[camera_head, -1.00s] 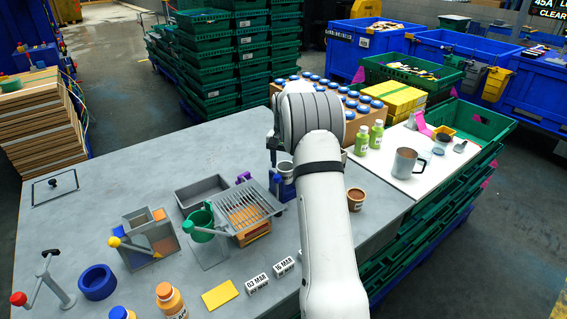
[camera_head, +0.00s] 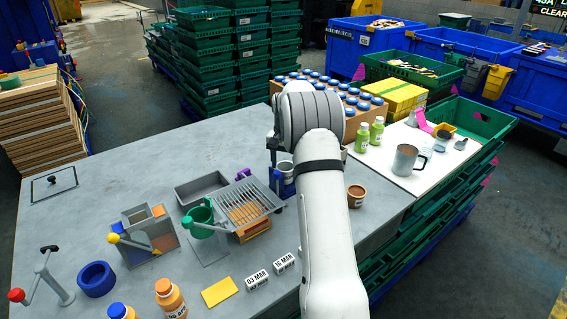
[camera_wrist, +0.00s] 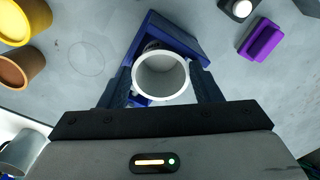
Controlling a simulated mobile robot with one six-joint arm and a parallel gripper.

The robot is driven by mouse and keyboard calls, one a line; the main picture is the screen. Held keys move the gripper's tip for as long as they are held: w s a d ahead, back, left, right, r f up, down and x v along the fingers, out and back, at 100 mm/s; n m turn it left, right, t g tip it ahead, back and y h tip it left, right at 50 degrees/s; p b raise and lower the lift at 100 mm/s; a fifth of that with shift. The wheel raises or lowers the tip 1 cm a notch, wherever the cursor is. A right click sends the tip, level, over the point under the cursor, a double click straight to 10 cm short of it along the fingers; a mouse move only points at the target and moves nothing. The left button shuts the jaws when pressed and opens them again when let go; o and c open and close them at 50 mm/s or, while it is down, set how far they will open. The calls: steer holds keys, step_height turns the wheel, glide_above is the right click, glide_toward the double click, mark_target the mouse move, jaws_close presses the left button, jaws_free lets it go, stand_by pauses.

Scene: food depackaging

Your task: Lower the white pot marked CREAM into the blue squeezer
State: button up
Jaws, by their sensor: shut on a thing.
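The white pot (camera_wrist: 160,78) is open at the top and seen from above in the wrist view. My gripper (camera_wrist: 161,88) is shut on it, one finger at each side. The blue squeezer (camera_wrist: 181,36) shows behind and around the pot, with a slanted blue part beyond it. In the head view the pot (camera_head: 286,167) is at the top of the squeezer (camera_head: 281,187), beside my arm. Whether the pot rests on the squeezer's bottom is hidden. The CREAM mark cannot be read.
A brown tub (camera_head: 356,197) stands right of my arm. A purple block (camera_wrist: 262,40) lies near the squeezer.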

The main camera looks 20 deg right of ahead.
steer(key=o, duration=1.5)
step_height(320, 180, up, 8)
steer(key=shift+f+b, duration=0.1)
steer(key=shift+b, duration=0.5)
